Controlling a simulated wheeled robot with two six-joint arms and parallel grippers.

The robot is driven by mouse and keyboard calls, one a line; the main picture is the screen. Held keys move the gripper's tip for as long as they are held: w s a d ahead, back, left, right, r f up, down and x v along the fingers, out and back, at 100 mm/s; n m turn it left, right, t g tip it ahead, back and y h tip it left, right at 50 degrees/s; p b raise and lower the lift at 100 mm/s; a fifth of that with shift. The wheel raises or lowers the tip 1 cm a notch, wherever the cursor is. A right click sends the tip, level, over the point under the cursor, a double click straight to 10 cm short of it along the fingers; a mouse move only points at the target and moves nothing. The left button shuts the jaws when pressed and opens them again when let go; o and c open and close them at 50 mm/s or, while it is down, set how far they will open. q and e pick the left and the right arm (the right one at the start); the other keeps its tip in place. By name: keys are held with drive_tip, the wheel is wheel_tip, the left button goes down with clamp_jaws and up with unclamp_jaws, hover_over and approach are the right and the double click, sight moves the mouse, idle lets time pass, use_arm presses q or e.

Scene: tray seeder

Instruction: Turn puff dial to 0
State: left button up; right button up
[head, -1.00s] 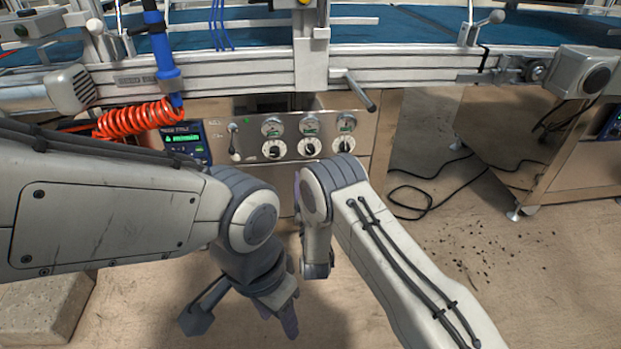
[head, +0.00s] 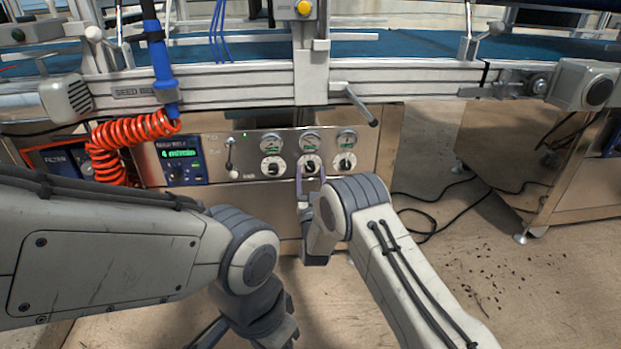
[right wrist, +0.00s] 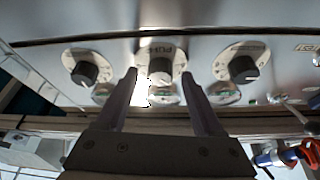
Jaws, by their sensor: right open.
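The control panel (head: 225,150) carries three dials in a row with black knobs on white plates. The middle dial (head: 309,164) is also in the right wrist view (right wrist: 160,71), upside down, with a label that seems to read PUFF; its setting is too small to read. My right gripper (head: 310,168) is open in front of this dial. In the right wrist view its two fingers (right wrist: 159,79) stand either side of the knob; contact cannot be told. My left arm's wrist hangs low in the head view, its fingers below the picture edge.
A left dial (head: 272,167) and a right dial (head: 345,162) flank the middle one closely. Round gauges (head: 310,140) sit above. A small lever (head: 231,155), a display (head: 180,162) and a coiled orange hose (head: 125,140) are to the left. A metal handle (head: 360,104) juts out above right.

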clamp_jaws()
drive_tip(key=shift+n, duration=0.4)
drive_tip(key=n+y, duration=0.1)
drive_tip(key=n, duration=0.1)
drive_tip(key=n+y+p, duration=0.1)
drive_tip(key=n, duration=0.1)
drive_tip(key=n+y+p, duration=0.1)
drive_tip(key=n, duration=0.1)
drive_tip(key=shift+d+r, duration=0.1)
drive_tip(key=shift+d, duration=0.15)
drive_tip(key=n+g+y+p, duration=0.1)
drive_tip(key=n, duration=0.2)
drive_tip(key=n+g+y+p, duration=0.1)
drive_tip(key=n+y, duration=0.1)
drive_tip(key=n, duration=0.1)
drive_tip(key=shift+n+p, duration=0.3)
drive_tip(key=shift+d+n, duration=0.1)
drive_tip(key=shift+n, duration=0.2)
unclamp_jaws()
